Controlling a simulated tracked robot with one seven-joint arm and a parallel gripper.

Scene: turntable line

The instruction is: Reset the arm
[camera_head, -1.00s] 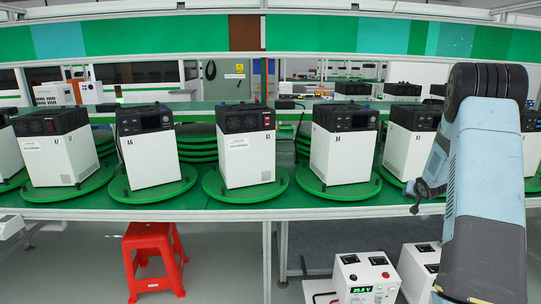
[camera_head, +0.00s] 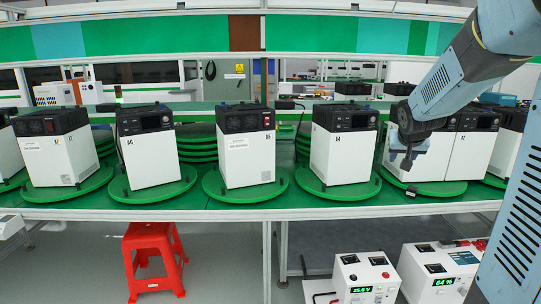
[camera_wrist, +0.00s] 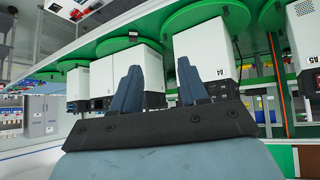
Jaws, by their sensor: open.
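My arm reaches in from the upper right in the head view. My gripper (camera_head: 407,156) hangs in front of the white and black units on the right part of the line. In the wrist view its two blue-grey fingers (camera_wrist: 158,88) stand apart with nothing between them. A white unit with a black top (camera_head: 343,148) stands on a green turntable (camera_head: 338,190) just left of my gripper; it also shows in the wrist view (camera_wrist: 203,62). Part of the unit (camera_head: 399,170) behind my gripper is hidden by it.
More units stand along the green bench, including one at the centre (camera_head: 247,153). A red stool (camera_head: 153,260) stands below the bench at left. Two white boxes with displays, one at the front (camera_head: 366,280), stand low at right. Floor between stool and boxes looks clear.

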